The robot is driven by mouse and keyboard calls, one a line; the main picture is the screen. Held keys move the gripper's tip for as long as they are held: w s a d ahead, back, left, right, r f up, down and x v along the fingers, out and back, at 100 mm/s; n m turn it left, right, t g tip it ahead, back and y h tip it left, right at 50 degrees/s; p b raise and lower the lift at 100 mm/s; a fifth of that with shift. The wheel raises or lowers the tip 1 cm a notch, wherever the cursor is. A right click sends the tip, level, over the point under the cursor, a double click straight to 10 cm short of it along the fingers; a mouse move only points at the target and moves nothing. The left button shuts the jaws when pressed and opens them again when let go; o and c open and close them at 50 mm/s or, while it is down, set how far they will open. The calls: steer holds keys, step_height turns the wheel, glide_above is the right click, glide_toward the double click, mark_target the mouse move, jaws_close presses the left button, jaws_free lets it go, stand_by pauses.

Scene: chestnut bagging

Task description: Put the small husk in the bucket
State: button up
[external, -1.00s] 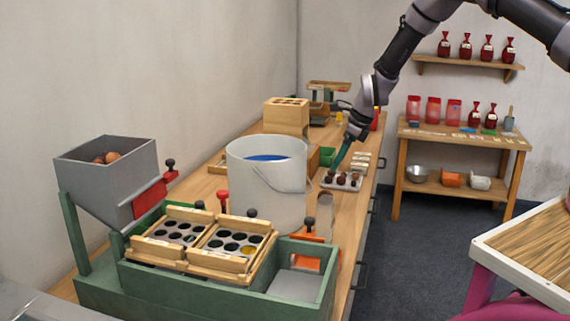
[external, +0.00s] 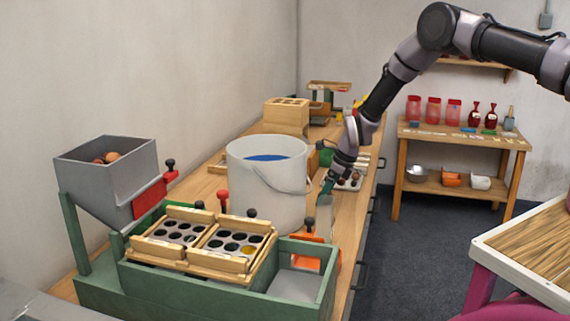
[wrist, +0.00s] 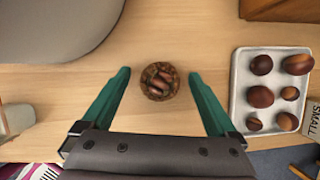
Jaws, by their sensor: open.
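The husk (wrist: 159,82), a small round brown cup with dark nuts showing inside, lies on the wooden bench top in the wrist view. I cannot make it out in the external view. My gripper (external: 326,188) is low over the bench, right of the bucket. In the wrist view its green fingers (wrist: 159,76) are open, one on each side of the husk, not touching it. The bucket (external: 285,185) is large and pale grey, with a wire handle and blue inside; its side shows at the upper left of the wrist view (wrist: 50,40).
A pale cup (wrist: 18,118) is at the left. A green sorting machine (external: 190,295) with a grey hopper stands before the bucket.

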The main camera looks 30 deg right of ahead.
jaws_close()
